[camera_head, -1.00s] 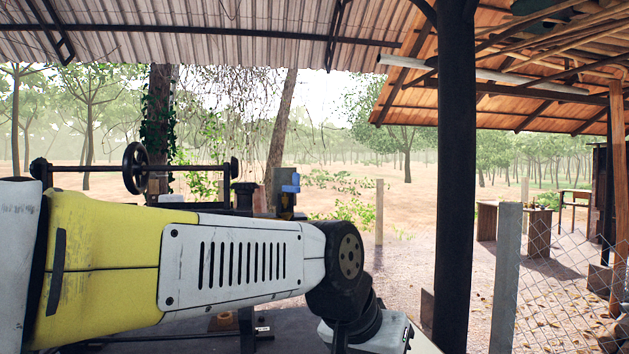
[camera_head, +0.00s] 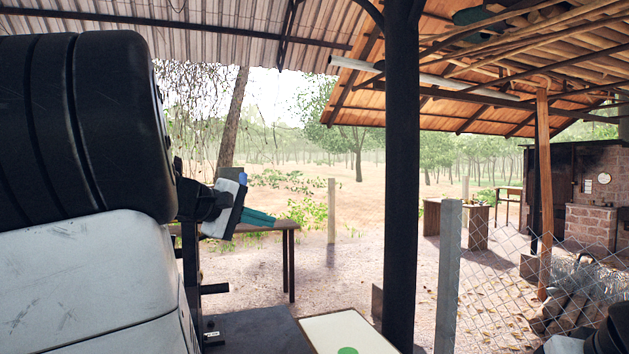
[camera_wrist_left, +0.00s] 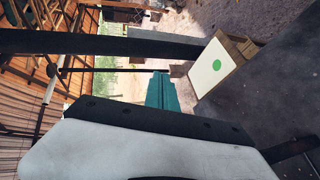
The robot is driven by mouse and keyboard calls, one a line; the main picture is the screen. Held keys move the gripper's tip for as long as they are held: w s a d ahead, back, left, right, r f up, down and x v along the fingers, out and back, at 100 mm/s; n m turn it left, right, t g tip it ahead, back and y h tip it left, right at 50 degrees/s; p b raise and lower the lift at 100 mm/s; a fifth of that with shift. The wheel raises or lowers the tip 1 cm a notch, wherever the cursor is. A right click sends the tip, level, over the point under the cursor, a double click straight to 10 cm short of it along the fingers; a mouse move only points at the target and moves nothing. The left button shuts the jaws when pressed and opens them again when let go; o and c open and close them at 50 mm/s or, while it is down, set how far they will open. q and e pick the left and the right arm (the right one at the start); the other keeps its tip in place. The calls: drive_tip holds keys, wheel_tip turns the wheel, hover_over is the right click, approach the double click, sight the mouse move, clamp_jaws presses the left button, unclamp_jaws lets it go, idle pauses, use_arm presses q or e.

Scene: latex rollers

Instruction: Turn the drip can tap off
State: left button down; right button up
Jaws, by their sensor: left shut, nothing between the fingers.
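I cannot make out the drip can or its tap in either view now; my left arm covers the left side of the head view. My left gripper (camera_head: 260,217) has teal fingers and is shut and empty. It points right in front of a wooden bench, apart from anything I can see. In the left wrist view the teal fingers (camera_wrist_left: 162,92) are together, with nothing between them. My right gripper is not in view.
A white board with a green dot (camera_head: 325,332) lies at the bottom; it also shows in the wrist view (camera_wrist_left: 207,76). A dark post (camera_head: 402,180) stands right of my left gripper. The wooden bench (camera_head: 289,262) is behind it. A chain-link fence (camera_head: 505,275) is at right.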

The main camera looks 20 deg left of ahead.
use_arm(q)
drive_tip(key=a+r+n+t+y, duration=0.2)
drive_tip(key=a+r, duration=0.2)
drive_tip(key=a, duration=0.5)
drive_tip(key=s+a+r+n+t+y, duration=0.1)
drive_tip(key=a+r, duration=0.3)
drive_tip(key=a, duration=0.5)
drive_tip(key=shift+s+n+t+y, duration=0.25)
drive_tip(key=shift+n+t+y, duration=0.45)
drive_tip(key=shift+n+t, duration=0.2)
drive_tip(key=shift+w+d, duration=0.1)
drive_tip(key=w, duration=1.4)
drive_tip(key=shift+d, duration=0.45)
